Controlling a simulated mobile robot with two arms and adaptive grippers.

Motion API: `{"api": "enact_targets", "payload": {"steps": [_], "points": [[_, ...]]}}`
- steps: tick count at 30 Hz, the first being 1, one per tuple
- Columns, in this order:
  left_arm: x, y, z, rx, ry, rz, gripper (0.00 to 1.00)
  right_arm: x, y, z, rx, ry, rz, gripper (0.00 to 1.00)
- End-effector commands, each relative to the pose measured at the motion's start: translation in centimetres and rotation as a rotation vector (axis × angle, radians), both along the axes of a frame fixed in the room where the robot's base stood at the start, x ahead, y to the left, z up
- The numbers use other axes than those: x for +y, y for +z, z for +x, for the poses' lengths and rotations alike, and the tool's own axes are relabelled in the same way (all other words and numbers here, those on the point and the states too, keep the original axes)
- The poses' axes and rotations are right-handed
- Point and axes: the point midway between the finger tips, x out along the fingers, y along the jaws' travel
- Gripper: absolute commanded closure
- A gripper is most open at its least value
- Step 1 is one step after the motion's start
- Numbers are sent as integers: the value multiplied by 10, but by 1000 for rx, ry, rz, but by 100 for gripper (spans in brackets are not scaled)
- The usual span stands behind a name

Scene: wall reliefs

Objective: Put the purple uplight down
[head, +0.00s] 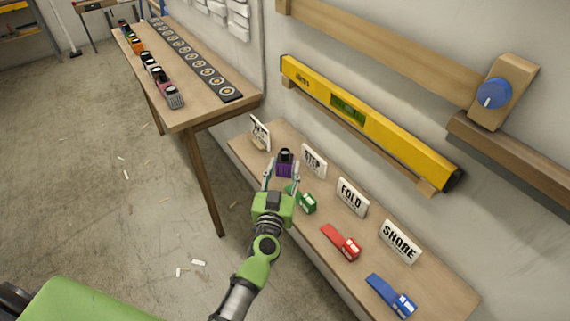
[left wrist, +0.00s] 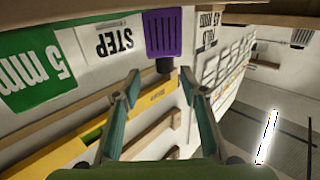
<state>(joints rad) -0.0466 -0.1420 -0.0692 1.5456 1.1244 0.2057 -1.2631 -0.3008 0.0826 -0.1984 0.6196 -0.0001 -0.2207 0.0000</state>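The purple uplight (head: 285,162), with a dark top, appears upright at the wooden ledge (head: 330,212), just left of the STEP sign (head: 314,160). In the left wrist view the uplight (left wrist: 162,34) shows upside down, just past my fingertips. My left gripper (head: 282,175) is at the uplight. Its fingers stand apart in the left wrist view (left wrist: 160,76), with gaps on both sides of the uplight's dark end. Contact of the uplight's base with the ledge is hidden. My right gripper is not in view.
A yellow level (head: 370,122) hangs above. A table (head: 190,115) with coloured items stands to the left.

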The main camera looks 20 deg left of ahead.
Motion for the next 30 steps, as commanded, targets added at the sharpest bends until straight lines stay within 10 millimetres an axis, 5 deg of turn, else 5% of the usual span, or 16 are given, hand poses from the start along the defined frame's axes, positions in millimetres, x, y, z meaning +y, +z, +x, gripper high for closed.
{"api": "enact_targets", "payload": {"steps": [16, 25, 26, 30], "points": [[15, -4, 57, -1, -1, 1, 61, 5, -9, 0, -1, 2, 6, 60], [16, -3, 62, 1, -1, 0, 61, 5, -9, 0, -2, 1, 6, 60], [16, -3, 62, 1, -1, 0, 63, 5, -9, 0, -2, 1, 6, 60], [15, -3, 62, 1, -1, 0, 100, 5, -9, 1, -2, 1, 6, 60]]}}
